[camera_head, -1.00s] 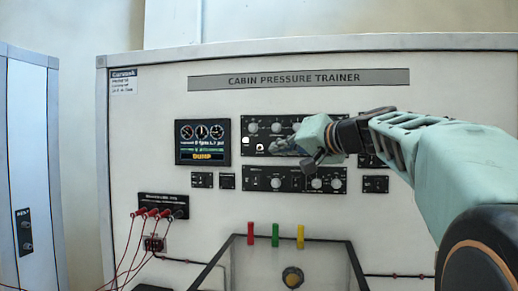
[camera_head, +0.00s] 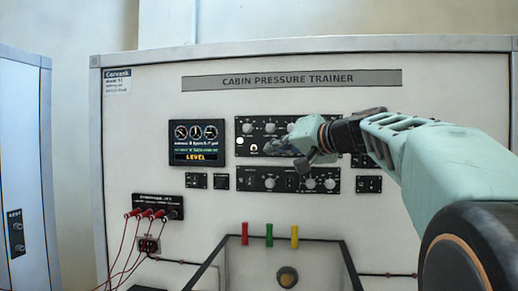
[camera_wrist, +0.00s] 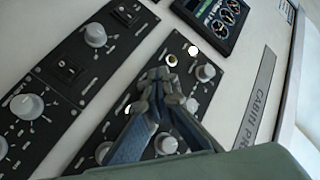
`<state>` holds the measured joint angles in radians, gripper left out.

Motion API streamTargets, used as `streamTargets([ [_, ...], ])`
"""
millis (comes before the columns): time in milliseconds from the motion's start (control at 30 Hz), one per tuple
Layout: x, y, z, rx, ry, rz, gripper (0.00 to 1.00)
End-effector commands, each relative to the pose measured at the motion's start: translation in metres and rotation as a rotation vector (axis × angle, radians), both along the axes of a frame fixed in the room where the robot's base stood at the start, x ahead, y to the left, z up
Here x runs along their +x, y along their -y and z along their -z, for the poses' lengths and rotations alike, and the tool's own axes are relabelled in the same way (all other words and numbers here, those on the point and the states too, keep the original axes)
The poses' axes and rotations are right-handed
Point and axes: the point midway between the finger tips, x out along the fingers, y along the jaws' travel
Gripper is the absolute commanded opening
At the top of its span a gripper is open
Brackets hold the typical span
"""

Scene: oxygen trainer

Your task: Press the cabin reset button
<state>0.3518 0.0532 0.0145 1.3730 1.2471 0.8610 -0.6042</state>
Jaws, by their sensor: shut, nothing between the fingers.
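The trainer's upper black control panel (camera_head: 240,124) carries knobs, a white round spot (camera_head: 240,141) at its left end, and a small pale round control (camera_head: 254,148) beside it. I cannot read a label that names the cabin reset button. My gripper (camera_head: 272,147) is shut and empty, in front of the left half of this panel, and hides part of it. In the wrist view my gripper's fingertips (camera_wrist: 160,76) are close together just below the pale round control (camera_wrist: 171,60). The white spot (camera_wrist: 193,50) is beyond them. I cannot tell whether the tips touch the panel.
A screen (camera_head: 197,143) left of the panel reads LEVEL. A lower knob panel (camera_head: 268,168) lies beneath. Red leads (camera_head: 124,230) hang at lower left. A dark-framed box with red, green and yellow tabs (camera_head: 269,235) juts out below. A cabinet (camera_head: 18,180) stands at left.

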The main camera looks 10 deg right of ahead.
Motion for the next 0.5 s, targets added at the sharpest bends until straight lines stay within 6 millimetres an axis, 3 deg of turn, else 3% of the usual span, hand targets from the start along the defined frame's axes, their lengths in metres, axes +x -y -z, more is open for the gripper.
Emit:
streamTargets([
  [500, -0.015, -0.004, 0.002, -0.002, 0.002, 0.003, 0.0],
])
